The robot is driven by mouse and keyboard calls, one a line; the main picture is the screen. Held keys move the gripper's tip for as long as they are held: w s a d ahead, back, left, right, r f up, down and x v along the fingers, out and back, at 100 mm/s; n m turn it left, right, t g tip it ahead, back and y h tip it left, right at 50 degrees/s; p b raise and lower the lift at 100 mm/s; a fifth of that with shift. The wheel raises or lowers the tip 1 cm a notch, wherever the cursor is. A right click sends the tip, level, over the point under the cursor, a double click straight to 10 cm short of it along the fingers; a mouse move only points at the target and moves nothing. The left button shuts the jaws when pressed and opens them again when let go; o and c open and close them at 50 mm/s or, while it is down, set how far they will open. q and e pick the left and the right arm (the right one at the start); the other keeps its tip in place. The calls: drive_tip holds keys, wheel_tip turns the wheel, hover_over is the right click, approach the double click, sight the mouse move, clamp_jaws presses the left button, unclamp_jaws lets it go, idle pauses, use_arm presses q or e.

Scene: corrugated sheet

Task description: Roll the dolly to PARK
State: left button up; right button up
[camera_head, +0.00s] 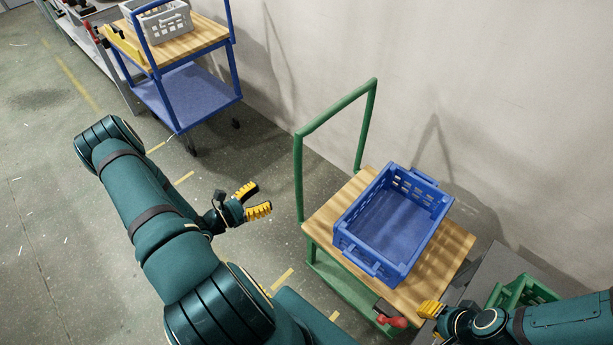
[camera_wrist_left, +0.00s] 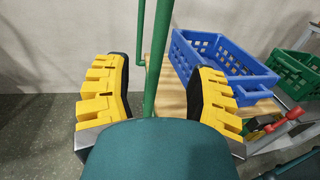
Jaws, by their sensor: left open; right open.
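The dolly is a cart with a wooden top (camera_head: 432,255), a green frame and a tall green push handle (camera_head: 298,178). An empty blue crate (camera_head: 395,222) sits on its top. My left gripper (camera_head: 263,198) is open and empty, in the air to the left of the handle. In the left wrist view the green handle post (camera_wrist_left: 158,60) shows between the open fingers, beyond them, with the blue crate (camera_wrist_left: 222,62) to its right. My right gripper (camera_head: 434,311) is open near the dolly's front right corner; whether it touches anything is unclear. I see no PARK label.
A blue cart (camera_head: 202,96) with a grey crate (camera_head: 165,24) stands at the back left by the wall. A green crate (camera_head: 522,290) is right of the dolly. A red-handled item (camera_head: 393,321) is at the dolly's front edge. The floor at left (camera_head: 60,190) is clear.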

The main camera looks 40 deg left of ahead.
sight(299, 176)
use_arm(q)
drive_tip(key=b+x, duration=0.1)
drive_tip(key=x, duration=1.2)
drive_tip(key=shift+w+d+b, duration=0.1)
drive_tip(key=shift+w+b, duration=0.2)
drive_tip(key=shift+b, duration=0.05)
clamp_jaws()
